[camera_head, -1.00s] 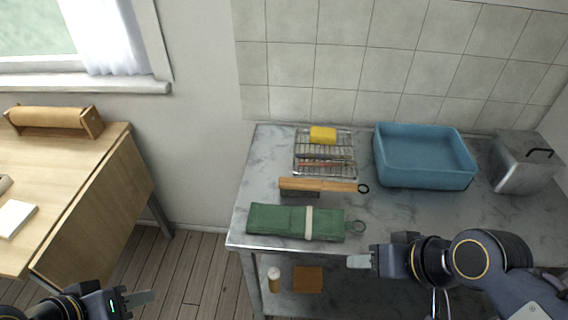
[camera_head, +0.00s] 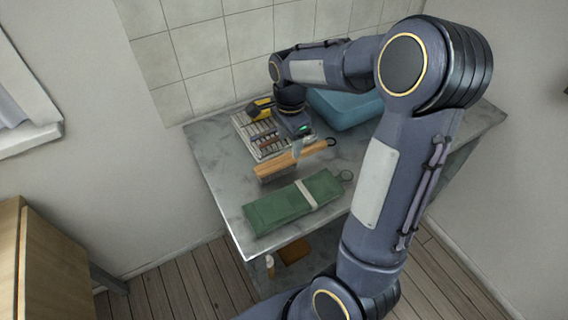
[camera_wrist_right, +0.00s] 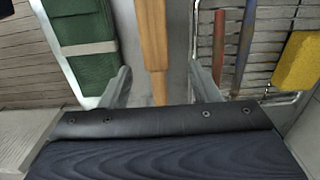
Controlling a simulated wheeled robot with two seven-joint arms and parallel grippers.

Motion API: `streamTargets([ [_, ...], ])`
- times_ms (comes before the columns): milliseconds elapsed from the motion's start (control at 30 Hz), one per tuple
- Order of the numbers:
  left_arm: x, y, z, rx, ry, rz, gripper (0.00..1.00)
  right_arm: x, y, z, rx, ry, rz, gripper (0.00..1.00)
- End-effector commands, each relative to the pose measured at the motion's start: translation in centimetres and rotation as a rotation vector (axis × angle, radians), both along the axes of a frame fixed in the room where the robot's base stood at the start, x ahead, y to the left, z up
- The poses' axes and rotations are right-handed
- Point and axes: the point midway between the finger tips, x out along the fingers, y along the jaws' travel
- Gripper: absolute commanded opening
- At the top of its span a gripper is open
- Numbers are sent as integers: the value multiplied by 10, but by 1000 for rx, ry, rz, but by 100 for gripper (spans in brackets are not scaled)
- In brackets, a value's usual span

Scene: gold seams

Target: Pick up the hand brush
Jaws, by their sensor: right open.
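The hand brush (camera_head: 275,169) has a long wooden body and lies on the grey marbled table, with dark bristles underneath and a dark ring at its far end. My right gripper (camera_head: 299,146) is over the handle part of the brush, jaws open and pointing down. In the right wrist view, the wooden handle (camera_wrist_right: 153,45) runs between the two open fingers (camera_wrist_right: 160,80), with a gap to each side. Whether the fingers reach down to the handle's height is hard to tell. My left gripper is out of view.
A green strapped roll (camera_head: 275,208) lies along the near side of the brush. A wire rack (camera_head: 247,135) with thin tools and a yellow sponge (camera_wrist_right: 297,60) is on the other side. A blue basin (camera_head: 345,108) stands behind my right arm. Bare tabletop shows at the front left.

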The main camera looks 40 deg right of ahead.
Motion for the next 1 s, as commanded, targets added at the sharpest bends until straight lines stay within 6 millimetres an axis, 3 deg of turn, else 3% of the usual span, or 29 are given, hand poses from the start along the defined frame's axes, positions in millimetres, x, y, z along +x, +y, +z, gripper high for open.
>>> streamTargets([
  [400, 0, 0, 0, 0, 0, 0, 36, -7, -2, -56, 3, 2, 1, 56],
  [733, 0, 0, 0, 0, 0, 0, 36, -6, -2, -63, 3, -2, 3, 56],
  [1000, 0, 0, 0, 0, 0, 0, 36, -6, -2, -62, 3, -2, 3, 21],
])
